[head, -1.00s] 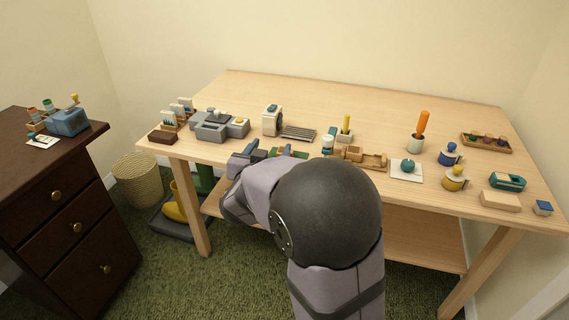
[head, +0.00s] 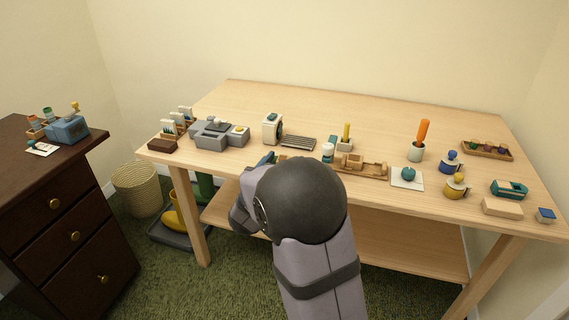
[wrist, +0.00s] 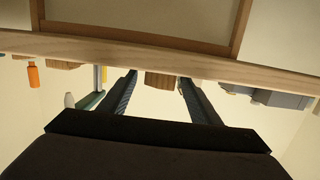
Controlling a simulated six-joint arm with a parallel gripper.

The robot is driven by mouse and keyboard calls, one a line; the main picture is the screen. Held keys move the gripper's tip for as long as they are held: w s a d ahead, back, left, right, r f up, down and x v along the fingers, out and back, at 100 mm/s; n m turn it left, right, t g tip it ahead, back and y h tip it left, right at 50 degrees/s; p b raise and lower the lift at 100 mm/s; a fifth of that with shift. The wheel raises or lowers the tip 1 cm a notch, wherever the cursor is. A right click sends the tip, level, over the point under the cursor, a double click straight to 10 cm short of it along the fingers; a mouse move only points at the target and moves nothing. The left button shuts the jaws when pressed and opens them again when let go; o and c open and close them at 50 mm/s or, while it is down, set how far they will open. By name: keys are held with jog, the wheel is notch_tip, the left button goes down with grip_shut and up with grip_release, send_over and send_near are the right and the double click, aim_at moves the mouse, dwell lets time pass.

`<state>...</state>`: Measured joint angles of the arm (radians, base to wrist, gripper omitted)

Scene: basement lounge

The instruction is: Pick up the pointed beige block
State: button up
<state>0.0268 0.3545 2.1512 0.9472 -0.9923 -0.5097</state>
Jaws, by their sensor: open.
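In the wrist view a tan wooden block (wrist: 161,84) shows beyond the table edge, between my two finger tips. Its visible face looks brown and ribbed; I cannot tell whether it is pointed. In the head view my arm hides most of that spot. My gripper (wrist: 158,79) is open, its dark blue fingers on either side of the block in the picture, with no contact clear. In the head view its blue tip (head: 266,159) shows at the table's front edge, left of the middle.
The wooden table (head: 370,110) holds a grey model building (head: 212,136), a grey slatted rack (head: 298,142), a wooden tray with blocks (head: 363,168), a white bottle (head: 327,151) and a yellow-handled item (head: 346,133). A plain beige oblong block (head: 502,207) lies at the right front. The table's back is clear.

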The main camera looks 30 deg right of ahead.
aim_at(287, 156)
jog(key=shift+b+x, duration=0.45)
jog(key=shift+x, duration=2.1)
jog(key=shift+r, duration=0.15)
jog(key=c, duration=1.1)
